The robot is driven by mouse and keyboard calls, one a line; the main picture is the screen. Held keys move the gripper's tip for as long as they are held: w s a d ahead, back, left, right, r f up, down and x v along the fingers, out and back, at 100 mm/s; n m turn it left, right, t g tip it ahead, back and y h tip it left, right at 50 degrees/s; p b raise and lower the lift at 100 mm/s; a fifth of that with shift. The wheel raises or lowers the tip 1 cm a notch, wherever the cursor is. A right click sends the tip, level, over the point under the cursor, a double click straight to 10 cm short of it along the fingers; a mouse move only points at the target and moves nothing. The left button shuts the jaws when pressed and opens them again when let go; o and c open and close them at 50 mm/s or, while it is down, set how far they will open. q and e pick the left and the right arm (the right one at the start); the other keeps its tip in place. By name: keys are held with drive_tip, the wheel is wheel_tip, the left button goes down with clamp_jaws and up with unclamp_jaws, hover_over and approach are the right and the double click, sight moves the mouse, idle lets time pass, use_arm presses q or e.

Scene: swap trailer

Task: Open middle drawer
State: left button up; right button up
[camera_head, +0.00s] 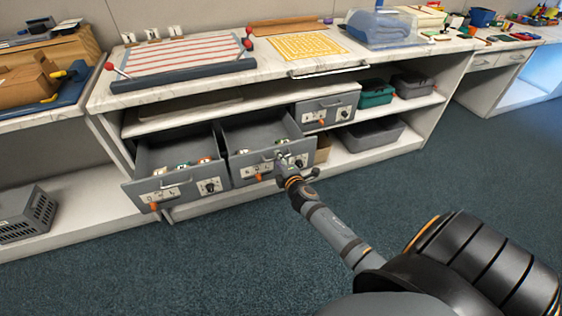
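Three grey drawer units show under the marble counter. The middle drawer (238,166) is pulled out, and small items lie inside it. My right gripper (281,157) is at the right part of its front, by the handle. It is too small to tell whether the fingers are closed on the handle. The left drawer (150,185) is also pulled out, with several small items inside. The right drawer (313,116) appears shut. My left gripper is not in view.
Red-knobbed striped board (180,62) and a yellow patterned sheet (305,46) lie on the counter (275,72). A teal bin (375,94) and grey bins stand on the shelves to the right. A grey crate (27,215) is at far left. The blue-green floor in front is clear.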

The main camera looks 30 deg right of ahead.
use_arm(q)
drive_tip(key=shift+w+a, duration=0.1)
use_arm(e)
drive_tip(key=v, duration=1.2)
drive_tip(key=s+d+f+m+g, duration=0.1)
drive_tip(key=s+f+m+g, duration=0.25)
drive_tip(key=f, duration=0.75)
drive_tip(key=s+d+f+m+g, duration=0.25)
drive_tip(key=s+f+m, duration=0.2)
drive_tip(key=f, duration=0.55)
drive_tip(key=s+a+f+m+g+y, duration=0.1)
drive_tip(key=s+a+f+m+g, duration=0.25)
drive_tip(key=s+f, duration=0.5)
drive_tip(key=s+a+f+m+g+y, duration=0.25)
drive_tip(key=s+a+f+g, duration=0.2)
drive_tip(key=s+f, duration=0.4)
use_arm(q)
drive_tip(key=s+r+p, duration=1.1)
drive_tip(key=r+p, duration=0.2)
drive_tip(key=p, duration=0.7)
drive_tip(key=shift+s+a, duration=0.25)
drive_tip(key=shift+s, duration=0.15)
use_arm(e)
drive_tip(key=s+r+m, duration=0.1)
drive_tip(key=s+r, duration=1.1)
drive_tip(key=shift+s+a+h, duration=0.3)
drive_tip(key=shift+a+h, duration=0.05)
drive_tip(key=shift+a, duration=0.05)
